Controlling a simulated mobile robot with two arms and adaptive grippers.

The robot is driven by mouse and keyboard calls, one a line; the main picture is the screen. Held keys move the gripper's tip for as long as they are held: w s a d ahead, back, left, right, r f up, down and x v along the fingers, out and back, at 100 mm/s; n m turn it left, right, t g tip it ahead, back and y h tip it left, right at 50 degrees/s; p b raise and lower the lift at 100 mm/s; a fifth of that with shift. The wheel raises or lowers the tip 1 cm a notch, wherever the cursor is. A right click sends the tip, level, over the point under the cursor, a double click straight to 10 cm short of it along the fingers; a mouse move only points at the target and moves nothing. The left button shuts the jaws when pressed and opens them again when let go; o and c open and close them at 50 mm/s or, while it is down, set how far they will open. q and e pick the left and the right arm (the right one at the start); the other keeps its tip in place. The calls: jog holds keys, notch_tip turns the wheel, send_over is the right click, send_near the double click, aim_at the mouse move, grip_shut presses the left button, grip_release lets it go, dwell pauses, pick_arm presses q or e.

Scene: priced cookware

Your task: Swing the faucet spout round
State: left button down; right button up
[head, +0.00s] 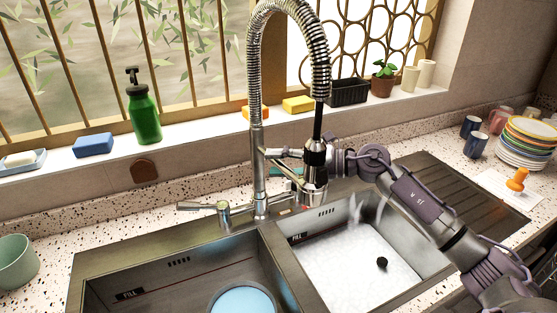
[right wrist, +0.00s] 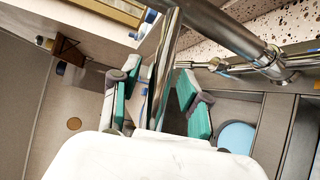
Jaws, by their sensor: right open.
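The tall chrome faucet (head: 258,170) stands behind the sink, with a spring neck (head: 254,70) arching over to the right. Its spray head (head: 316,170) hangs above the right basin near the divider. My right gripper (head: 288,171) reaches in from the right, behind the spray head, which partly hides it. In the right wrist view its teal fingers (right wrist: 158,80) are open, one on each side of a chrome pipe (right wrist: 162,85) of the faucet. I cannot tell whether either finger touches it. The lever handle (head: 200,205) points left. My left gripper is out of view.
The left basin (head: 150,278) holds a light blue dish (head: 243,300). The right basin (head: 425,262) has white suds and a small black object (head: 382,262). A green bottle (head: 144,115) and sponges line the sill. Stacked plates (head: 524,145) stand at right, a mint cup (head: 16,262) at left.

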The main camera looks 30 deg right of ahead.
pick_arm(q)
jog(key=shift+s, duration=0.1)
pick_arm(e)
grip_shut()
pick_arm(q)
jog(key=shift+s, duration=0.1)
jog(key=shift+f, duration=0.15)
